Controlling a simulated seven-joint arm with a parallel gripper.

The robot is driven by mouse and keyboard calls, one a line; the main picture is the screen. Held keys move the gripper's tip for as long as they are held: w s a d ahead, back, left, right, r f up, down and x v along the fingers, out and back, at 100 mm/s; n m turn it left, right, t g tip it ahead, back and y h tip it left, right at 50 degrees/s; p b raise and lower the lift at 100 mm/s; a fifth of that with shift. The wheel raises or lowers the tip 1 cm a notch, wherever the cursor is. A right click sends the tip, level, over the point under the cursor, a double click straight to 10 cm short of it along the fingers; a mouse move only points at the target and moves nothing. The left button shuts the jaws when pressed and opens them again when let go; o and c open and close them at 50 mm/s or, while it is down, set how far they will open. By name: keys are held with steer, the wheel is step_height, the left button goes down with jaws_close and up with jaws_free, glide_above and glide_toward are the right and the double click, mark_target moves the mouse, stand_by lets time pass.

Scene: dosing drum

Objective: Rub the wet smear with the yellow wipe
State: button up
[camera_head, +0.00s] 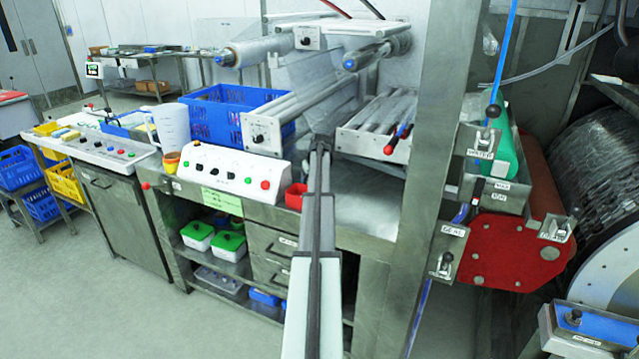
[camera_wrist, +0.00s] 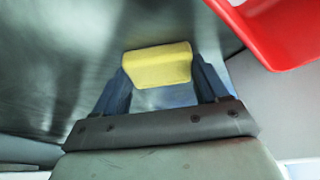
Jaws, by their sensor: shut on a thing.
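The yellow wipe (camera_wrist: 158,66) sits between the two dark fingers of my gripper (camera_wrist: 160,78) in the wrist view. The fingers are shut on its sides. The wipe is over a grey metal surface (camera_wrist: 60,70); I cannot tell whether it touches it. A pale bluish patch (camera_wrist: 182,98) shows just below the wipe between the fingers, but I cannot tell whether it is the wet smear or a reflection. In the head view my arm reaches over the steel bench (camera_head: 370,210), and the wipe and fingertips cannot be made out. No smear is clearly visible there.
A red container (camera_wrist: 285,30) is close on the right in the wrist view; a red bin (camera_head: 295,197) stands left of my arm in the head view. The control box (camera_head: 225,172) is further left. Rollers (camera_head: 378,125) and a blue crate (camera_head: 215,118) stand behind.

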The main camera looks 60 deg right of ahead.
steer(key=w, duration=0.3)
steer(key=shift+w, duration=0.2)
steer(key=shift+r, duration=4.05)
steer(key=shift+s, duration=0.1)
